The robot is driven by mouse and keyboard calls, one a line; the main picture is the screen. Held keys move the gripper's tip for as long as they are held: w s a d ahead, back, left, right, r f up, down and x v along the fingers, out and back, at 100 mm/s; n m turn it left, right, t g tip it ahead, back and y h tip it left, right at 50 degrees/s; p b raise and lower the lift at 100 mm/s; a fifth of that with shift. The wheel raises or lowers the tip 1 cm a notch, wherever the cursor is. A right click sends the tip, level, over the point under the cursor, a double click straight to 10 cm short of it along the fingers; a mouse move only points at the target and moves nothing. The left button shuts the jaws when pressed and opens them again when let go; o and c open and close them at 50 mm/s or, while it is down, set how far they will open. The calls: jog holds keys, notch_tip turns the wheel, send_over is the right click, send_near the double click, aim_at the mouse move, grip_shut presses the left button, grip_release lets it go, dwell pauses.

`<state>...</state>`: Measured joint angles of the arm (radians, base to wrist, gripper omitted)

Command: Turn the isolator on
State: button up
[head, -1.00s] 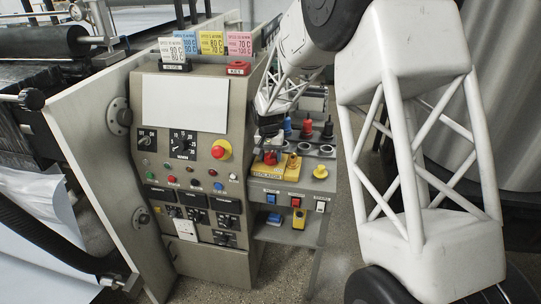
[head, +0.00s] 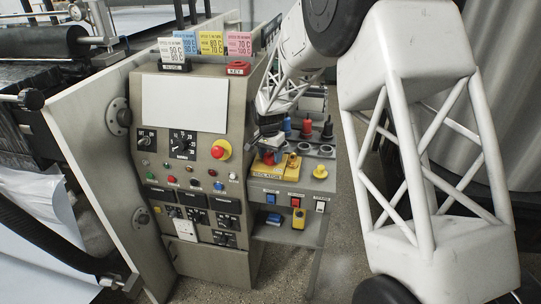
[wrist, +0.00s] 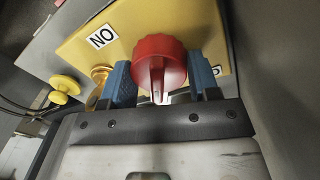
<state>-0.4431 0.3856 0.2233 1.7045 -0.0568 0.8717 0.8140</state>
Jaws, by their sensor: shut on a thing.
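The isolator is a yellow box (head: 266,170) with an "ISOLATOR" label, on the grey side shelf right of the control panel. Its red rotary knob (wrist: 158,52) fills the middle of the wrist view, with a pale pointer line toward my gripper. My gripper (wrist: 162,80) has its blue fingers on either side of the knob and is shut on it. An "ON" label (wrist: 102,37) is upside down at upper left. A second label is mostly hidden by the right finger. In the head view my gripper (head: 270,147) covers part of the knob.
Several switches (head: 294,199) line the shelf front. The control panel (head: 184,104) rises close on the left.

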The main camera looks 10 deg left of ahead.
jog(key=o, duration=1.3)
jog(key=shift+r, duration=0.15)
jog(key=shift+w+a+r, duration=0.1)
jog(key=shift+r, duration=1.8)
jog(key=shift+a+r, duration=0.1)
jog(key=shift+r, duration=1.8)
